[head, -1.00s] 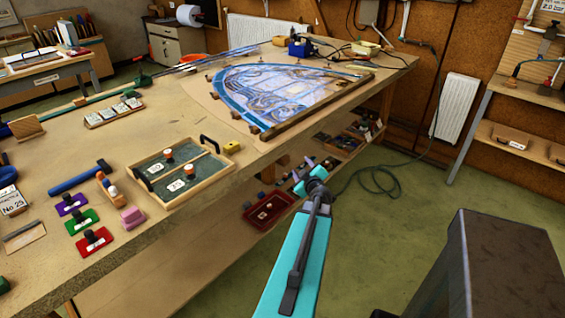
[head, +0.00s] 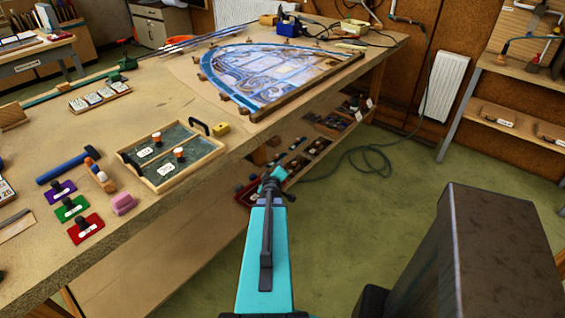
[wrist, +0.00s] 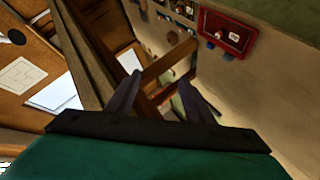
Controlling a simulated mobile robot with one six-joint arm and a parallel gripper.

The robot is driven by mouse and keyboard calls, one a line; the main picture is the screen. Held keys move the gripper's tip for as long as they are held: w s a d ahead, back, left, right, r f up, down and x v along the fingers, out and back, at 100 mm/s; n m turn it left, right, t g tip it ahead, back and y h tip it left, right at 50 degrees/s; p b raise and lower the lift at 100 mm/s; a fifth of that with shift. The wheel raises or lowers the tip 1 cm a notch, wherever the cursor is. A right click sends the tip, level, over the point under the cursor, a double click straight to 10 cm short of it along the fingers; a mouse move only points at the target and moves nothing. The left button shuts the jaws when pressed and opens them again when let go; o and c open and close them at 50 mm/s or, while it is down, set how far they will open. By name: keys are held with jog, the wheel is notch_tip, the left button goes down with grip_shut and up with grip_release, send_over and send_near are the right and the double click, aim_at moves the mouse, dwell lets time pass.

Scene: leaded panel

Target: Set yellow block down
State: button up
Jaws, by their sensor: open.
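A small yellow block (head: 221,129) rests on the workbench top near its front edge, just right of the black handle of the green-bottomed wooden tray (head: 202,149). My gripper (head: 272,180) is beyond the bench's front edge, lower than the top and to the right of the block, apart from it. In the wrist view my gripper (wrist: 160,95) has its two fingers spread, with nothing between them. The yellow block cannot be made out in the wrist view.
The leaded panel (head: 270,72) lies on the workbench (head: 125,215) behind the block. Purple, green and red (head: 86,228) plates, a pink block (head: 123,204) and a hammer (head: 66,167) lie at left. Bins sit on the shelf below, including a red one (wrist: 228,32).

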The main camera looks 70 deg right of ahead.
jog(key=w+a+f+g+y, duration=0.1)
jog(key=w+a+f+y, duration=0.1)
jog(key=w+a+f, duration=0.5)
jog(key=w+a+f+g+y, duration=0.1)
jog(key=w+a+f, duration=0.3)
jog(key=a, duration=0.5)
jog(key=a+f+g+y, duration=0.1)
jog(key=a+f, duration=0.2)
jog(key=a, duration=0.3)
jog(key=w+a+f+y, duration=0.1)
jog(key=a+f, duration=0.2)
jog(key=a, duration=0.3)
jog(key=a+f+g+y, duration=0.1)
jog(key=a+f+y, duration=0.15)
jog(key=a, duration=0.35)
jog(key=s+a+f+n+g+y, duration=0.1)
jog(key=s+a, duration=0.4)
jog(key=a, duration=0.6)
jog(key=s+a+f+n+g+y+p, duration=0.1)
jog(key=s+a, duration=0.4)
jog(key=a, duration=0.7)
jog(key=s+a+f+n+g+y, duration=0.2)
jog(key=s+a+f+g+y, duration=0.1)
jog(key=a, duration=0.8)
jog(key=shift+s+a+f+g+p, duration=0.35)
jog(key=shift+s+g, duration=0.35)
jog(key=shift+s, duration=0.25)
jog(key=shift+r, duration=0.1)
jog(key=c, duration=0.4)
jog(key=shift+a, duration=0.1)
